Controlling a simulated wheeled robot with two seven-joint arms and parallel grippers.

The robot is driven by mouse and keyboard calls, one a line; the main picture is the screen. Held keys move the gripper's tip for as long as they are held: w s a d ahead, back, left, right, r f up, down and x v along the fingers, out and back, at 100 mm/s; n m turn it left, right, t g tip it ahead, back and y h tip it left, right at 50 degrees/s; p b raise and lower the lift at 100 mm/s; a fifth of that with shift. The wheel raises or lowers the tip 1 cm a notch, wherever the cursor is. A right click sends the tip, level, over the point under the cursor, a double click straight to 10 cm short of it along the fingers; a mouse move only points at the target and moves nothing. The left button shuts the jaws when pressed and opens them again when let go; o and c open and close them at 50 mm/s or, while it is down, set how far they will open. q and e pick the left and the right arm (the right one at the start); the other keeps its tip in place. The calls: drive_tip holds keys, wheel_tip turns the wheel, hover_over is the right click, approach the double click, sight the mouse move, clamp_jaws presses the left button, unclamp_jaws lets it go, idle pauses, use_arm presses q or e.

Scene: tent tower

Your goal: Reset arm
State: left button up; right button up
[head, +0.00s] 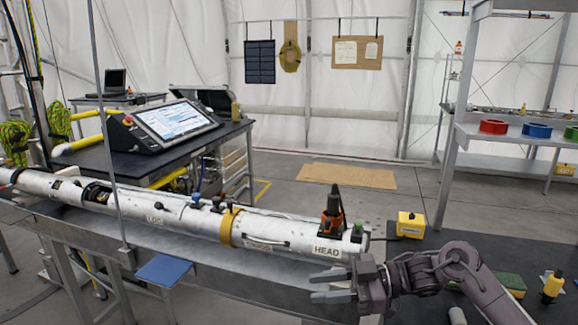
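My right gripper (333,287) is in the head view at the lower middle. Its arm comes in from the lower right. Its two fingers point left with a gap between them, and nothing shows between them. It is just in front of and below the end of a long white tube marked HEAD (290,238), and I cannot tell whether it touches the tube or the bench. My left gripper is not in the view.
A black and orange tool (333,213) stands upright on the tube's end. A yellow box (411,225) sits on the dark bench at right, with a yellow bottle (552,287) farther right. A console screen (177,122) stands behind the tube. Coloured rings (536,130) lie on the right shelf.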

drive_tip(key=s+a+f+m+t+h, duration=0.1)
drive_tip(key=a+f+m+t+h, duration=0.15)
drive_tip(key=f+t, duration=0.2)
drive_tip(key=s+a+f+m+t+h, duration=0.1)
drive_tip(key=a+f+m+t+h, duration=0.1)
drive_tip(key=a+f+t, duration=0.3)
drive_tip(key=s+d+f+m+g+h, duration=0.2)
drive_tip(key=s+d+f+m+h, duration=0.15)
drive_tip(key=s+d, duration=0.4)
drive_tip(key=s+d+f+m+g+h, duration=0.2)
drive_tip(key=s+d+f+m+h, duration=0.15)
drive_tip(key=s+d+m, duration=0.35)
drive_tip(key=s+d+f+m+g+h, duration=0.2)
drive_tip(key=s+d+f+m+h, duration=0.1)
drive_tip(key=s+d+h, duration=0.4)
drive_tip(key=s+a+f+g+y+p, duration=0.1)
drive_tip(key=s+f, duration=0.1)
drive_tip(key=f, duration=1.3)
drive_tip(key=s+f+y+p, duration=0.1)
drive_tip(key=s+f, duration=0.1)
drive_tip(key=f, duration=1.3)
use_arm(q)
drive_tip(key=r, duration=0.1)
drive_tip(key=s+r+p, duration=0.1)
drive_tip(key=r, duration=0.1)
use_arm(e)
drive_tip(key=s+d+f+n+g, duration=0.1)
drive_tip(key=s+d+f, duration=0.2)
drive_tip(key=s+f, duration=1.2)
drive_tip(key=s, duration=0.3)
